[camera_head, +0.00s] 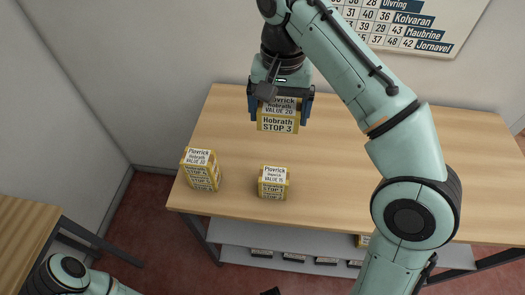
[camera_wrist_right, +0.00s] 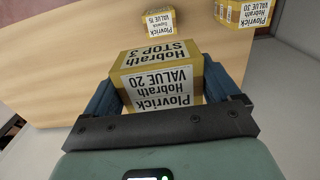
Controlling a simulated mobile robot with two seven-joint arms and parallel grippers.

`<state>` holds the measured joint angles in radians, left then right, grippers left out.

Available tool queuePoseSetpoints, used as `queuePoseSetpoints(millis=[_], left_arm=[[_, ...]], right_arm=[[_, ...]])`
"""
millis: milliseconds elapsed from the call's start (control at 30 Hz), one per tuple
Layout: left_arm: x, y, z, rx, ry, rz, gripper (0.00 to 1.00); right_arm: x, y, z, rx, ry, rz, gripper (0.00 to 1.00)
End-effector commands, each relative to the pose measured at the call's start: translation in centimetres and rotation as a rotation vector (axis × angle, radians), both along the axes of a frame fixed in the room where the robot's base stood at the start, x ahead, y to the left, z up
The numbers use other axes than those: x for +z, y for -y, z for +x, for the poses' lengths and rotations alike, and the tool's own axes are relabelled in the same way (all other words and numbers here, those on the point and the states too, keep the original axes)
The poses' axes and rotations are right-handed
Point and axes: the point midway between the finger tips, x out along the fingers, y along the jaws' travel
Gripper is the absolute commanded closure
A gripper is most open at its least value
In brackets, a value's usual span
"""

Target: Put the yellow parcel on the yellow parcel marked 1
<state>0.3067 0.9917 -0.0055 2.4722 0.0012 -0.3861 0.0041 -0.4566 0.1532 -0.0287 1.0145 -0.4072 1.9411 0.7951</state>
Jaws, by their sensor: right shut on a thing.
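My right gripper (camera_head: 280,108) is shut on a yellow parcel (camera_head: 278,124) with white labels reading VALUE 20 and STOP 3. It holds this parcel above the back left of the wooden counter. The right wrist view shows the held parcel (camera_wrist_right: 158,80) between both fingers. A smaller yellow parcel (camera_head: 273,183), labelled VALUE 15, stands near the front edge; its stop mark looks like 1 but is small. Another yellow parcel (camera_head: 201,170), labelled VALUE 30, stands to its left; its stop mark is unclear. The right wrist view shows both standing parcels apart from the held one. My left gripper is not seen.
The wooden counter (camera_head: 340,165) is mostly bare. A grey shelf (camera_head: 310,240) below it has several dark label plates, and a yellow thing (camera_head: 362,240) partly shows there. A number chart (camera_head: 410,22) hangs behind. Another wooden table (camera_head: 22,232) stands at the left.

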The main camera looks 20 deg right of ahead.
Motion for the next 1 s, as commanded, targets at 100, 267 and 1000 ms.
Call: queuePoseSetpoints(millis=[100,267,1000], left_arm=[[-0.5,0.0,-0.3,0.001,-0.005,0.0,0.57],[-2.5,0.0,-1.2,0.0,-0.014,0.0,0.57],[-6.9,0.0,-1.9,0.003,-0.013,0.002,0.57]], right_arm=[[-0.7,0.0,-0.1,0.001,-0.001,0.0,0.46],[-4.4,0.0,-0.2,0.002,-0.005,0.0,0.46],[-18.0,0.0,-0.2,0.0,-0.004,0.0,0.46]])
